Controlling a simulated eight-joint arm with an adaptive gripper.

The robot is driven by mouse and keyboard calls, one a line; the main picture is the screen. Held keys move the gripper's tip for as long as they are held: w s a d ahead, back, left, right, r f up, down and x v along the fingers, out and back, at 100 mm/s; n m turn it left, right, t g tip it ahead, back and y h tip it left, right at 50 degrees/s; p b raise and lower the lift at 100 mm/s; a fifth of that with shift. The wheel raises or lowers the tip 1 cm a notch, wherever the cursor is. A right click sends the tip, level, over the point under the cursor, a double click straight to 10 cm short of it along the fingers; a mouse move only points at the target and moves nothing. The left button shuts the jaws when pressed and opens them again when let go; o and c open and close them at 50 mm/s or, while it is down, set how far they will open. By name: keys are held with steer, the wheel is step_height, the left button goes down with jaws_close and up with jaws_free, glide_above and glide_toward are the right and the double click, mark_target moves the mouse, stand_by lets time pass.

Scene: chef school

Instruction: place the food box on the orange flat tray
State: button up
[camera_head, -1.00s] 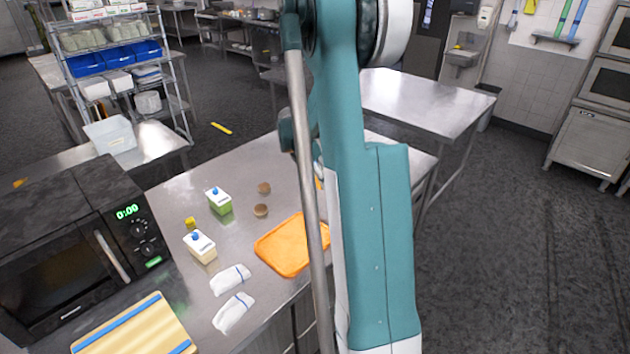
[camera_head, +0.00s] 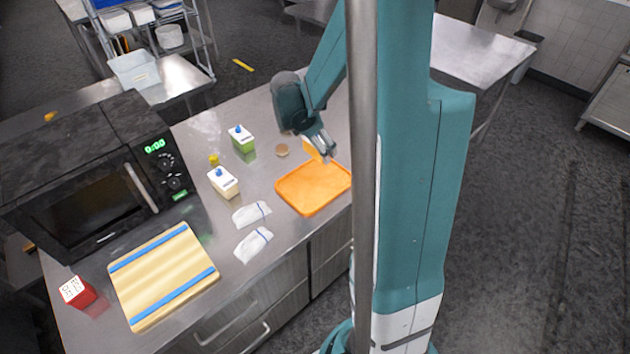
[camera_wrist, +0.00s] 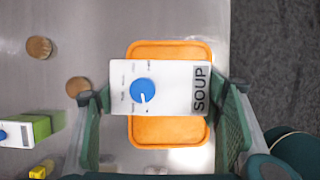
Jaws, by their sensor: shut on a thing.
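The food box is a white carton with a blue cap and the word SOUP (camera_wrist: 180,72), seen from above in the wrist view. My gripper (camera_wrist: 168,98) is shut on it, one green finger at each side. In the head view, my gripper (camera_head: 322,148) is by the far edge of the orange flat tray (camera_head: 308,192); only a small orange part of the box (camera_head: 311,152) shows there. In the wrist view, the box covers the middle of the tray (camera_wrist: 168,132). The visible tray surface is empty. I cannot tell the box's height above it.
A green carton (camera_head: 242,138), a cream carton (camera_head: 224,184) and two white packets (camera_head: 252,213) stand or lie left of the tray. Brown round pieces (camera_wrist: 78,87) lie near the gripper. A microwave (camera_head: 95,190), cutting board (camera_head: 160,275) and red box (camera_head: 77,291) are farther left.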

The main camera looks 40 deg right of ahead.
mark_target(316, 157)
steer(key=s+a, duration=0.2)
steer(key=a, duration=0.1)
steer(key=shift+s+a+r, duration=0.1)
steer(key=shift+s+a, duration=0.1)
steer(key=shift+a, duration=0.05)
steer(key=shift+f, duration=2.95)
steer(key=shift+f, duration=2.05)
steer(key=shift+f+b, duration=0.2)
steer(key=shift+b, duration=0.2)
steer(key=o, duration=1.2)
steer(key=shift+c, duration=0.2)
